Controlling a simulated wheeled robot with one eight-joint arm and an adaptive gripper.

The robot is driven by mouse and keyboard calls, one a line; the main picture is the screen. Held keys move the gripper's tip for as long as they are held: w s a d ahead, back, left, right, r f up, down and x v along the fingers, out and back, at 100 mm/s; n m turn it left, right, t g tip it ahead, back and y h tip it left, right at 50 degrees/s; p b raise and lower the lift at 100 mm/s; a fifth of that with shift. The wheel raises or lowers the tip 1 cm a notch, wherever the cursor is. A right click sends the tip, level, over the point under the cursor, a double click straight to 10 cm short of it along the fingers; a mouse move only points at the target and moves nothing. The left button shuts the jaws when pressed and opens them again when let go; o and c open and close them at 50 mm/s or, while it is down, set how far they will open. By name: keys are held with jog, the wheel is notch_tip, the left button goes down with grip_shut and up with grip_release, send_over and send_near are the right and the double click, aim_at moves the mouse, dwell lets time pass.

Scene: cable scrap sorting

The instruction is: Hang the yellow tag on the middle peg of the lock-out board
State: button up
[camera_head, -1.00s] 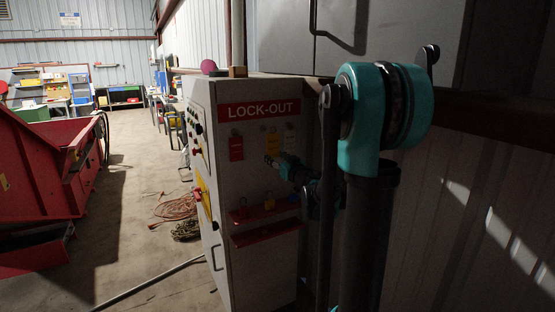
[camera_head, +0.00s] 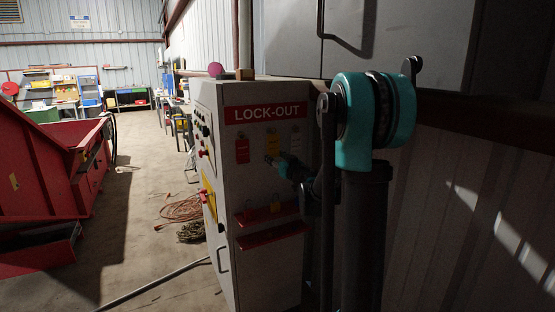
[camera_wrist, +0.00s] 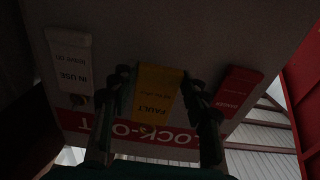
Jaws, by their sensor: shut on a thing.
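The yellow tag (camera_head: 272,143) is upright against the lock-out board (camera_head: 262,178), below the red LOCK-OUT sign, between a red tag (camera_head: 242,151) on the left and a white tag (camera_head: 296,137) on the right. My gripper (camera_head: 270,160) is at the tag's lower part. In the wrist view, the yellow tag (camera_wrist: 158,90) appears upside down between my two fingers (camera_wrist: 157,84), which are shut on it.
A red shelf (camera_head: 266,214) with a yellow padlock (camera_head: 276,207) is below the tags, with a second red ledge (camera_head: 272,236) under it. Red and dark cables (camera_head: 182,210) lie on the floor left of the cabinet. A red skip (camera_head: 45,170) stands at far left.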

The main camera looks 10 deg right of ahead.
jog(key=shift+w+a, duration=0.15)
jog(key=shift+w, duration=0.35)
jog(key=shift+c, duration=0.2)
jog(key=shift+w+f, duration=0.15)
jog(key=shift+c, duration=1)
jog(key=shift+w+a+f, duration=0.2)
jog(key=shift+w+f, duration=0.15)
jog(key=shift+w, duration=0.1)
jog(key=shift+c, duration=0.2)
jog(key=o, duration=1.3)
